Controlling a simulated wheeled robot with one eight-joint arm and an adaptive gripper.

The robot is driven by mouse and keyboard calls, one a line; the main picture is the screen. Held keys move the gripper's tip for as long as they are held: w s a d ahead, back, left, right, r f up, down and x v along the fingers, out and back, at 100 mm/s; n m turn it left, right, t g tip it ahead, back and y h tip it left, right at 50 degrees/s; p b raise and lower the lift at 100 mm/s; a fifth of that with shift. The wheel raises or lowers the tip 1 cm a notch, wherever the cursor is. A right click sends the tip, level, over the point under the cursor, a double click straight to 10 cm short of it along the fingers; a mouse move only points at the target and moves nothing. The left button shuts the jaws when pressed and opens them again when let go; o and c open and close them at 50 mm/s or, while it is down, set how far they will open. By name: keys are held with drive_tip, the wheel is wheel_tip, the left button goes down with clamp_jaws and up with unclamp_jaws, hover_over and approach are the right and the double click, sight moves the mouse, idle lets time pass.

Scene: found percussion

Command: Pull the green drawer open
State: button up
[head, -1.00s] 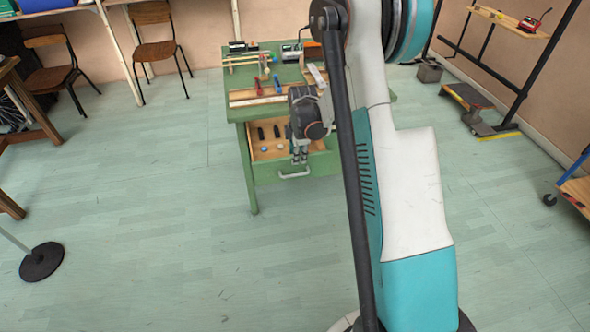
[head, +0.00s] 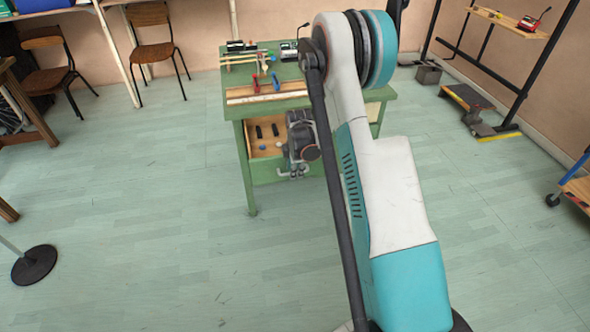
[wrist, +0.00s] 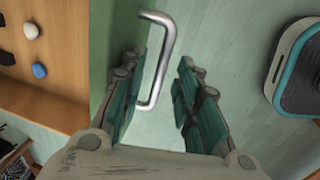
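The green drawer (head: 265,173) stands open under the green workbench (head: 243,165), its wooden inside showing. In the wrist view, its green front (wrist: 108,40) runs upright left of centre, with the wooden inside to its left. The silver bar handle (wrist: 168,50) stands out from the front. My gripper (wrist: 162,62) is open, one finger on each side of the handle's bar; I see a gap between the right finger and the bar. In the head view my gripper (head: 294,171) is low at the drawer front and hides part of it and most of the handle.
Dark pieces and small balls lie in the drawer, including a blue one (wrist: 40,71). Tools and a wooden strip (head: 265,94) are on the bench top. Chairs (head: 152,50) stand at the back left. The floor in front of the bench is clear.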

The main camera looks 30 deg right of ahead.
clamp_jaws()
drive_tip(key=shift+w, duration=0.1)
drive_tip(key=w, duration=0.2)
drive_tip(key=w+d, duration=0.1)
drive_tip(key=w, duration=0.1)
drive_tip(key=shift+d, duration=0.1)
unclamp_jaws()
wheel_tip(320, 180, up, 12)
drive_tip(key=s, duration=0.2)
drive_tip(key=shift+a, duration=0.3)
drive_tip(key=shift+s+f, duration=0.1)
drive_tip(key=shift+f, duration=0.05)
